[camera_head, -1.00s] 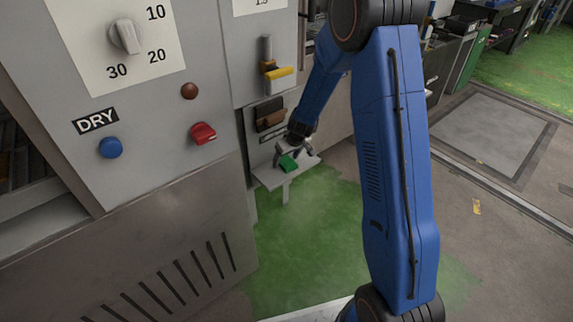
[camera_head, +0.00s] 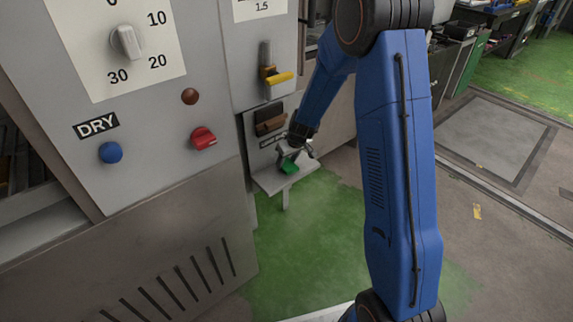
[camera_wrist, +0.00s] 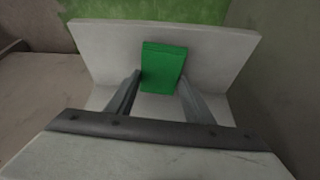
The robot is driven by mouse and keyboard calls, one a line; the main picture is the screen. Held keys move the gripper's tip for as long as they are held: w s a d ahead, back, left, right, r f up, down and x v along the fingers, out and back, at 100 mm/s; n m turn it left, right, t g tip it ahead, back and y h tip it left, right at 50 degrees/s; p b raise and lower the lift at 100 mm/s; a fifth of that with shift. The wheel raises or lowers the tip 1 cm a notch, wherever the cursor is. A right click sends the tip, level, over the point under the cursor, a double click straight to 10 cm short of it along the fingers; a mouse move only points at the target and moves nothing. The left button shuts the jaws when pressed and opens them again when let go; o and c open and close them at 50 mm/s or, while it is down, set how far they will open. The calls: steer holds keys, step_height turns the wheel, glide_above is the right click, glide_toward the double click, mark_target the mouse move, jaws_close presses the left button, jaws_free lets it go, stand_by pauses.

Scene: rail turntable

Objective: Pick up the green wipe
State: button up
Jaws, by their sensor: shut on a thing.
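The green wipe (camera_wrist: 163,66) is a small green block between the fingers of my gripper (camera_wrist: 160,88) in the wrist view. My gripper is shut on it. In the head view, my gripper (camera_head: 290,160) is at the small grey shelf (camera_head: 269,182), and the green wipe (camera_head: 289,168) shows just below the fingers. The shelf (camera_wrist: 90,45) lies behind the wipe in the wrist view. I cannot tell whether the wipe still touches the shelf.
The machine front with a dial (camera_head: 126,42), blue button (camera_head: 111,152) and red switch (camera_head: 203,138) stands left. Green floor (camera_head: 310,240) below is clear.

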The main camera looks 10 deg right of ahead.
mark_target(287, 164)
step_height(287, 164, up, 6)
steer(key=shift+f, duration=0.15)
steer(key=s+d, duration=0.4)
steer(key=s, duration=0.5)
steer(key=s+d, duration=0.4)
steer(key=s, duration=0.4)
steer(key=shift+s+f, duration=0.15)
steer(key=shift+s, duration=0.25)
steer(key=shift+d, duration=0.1)
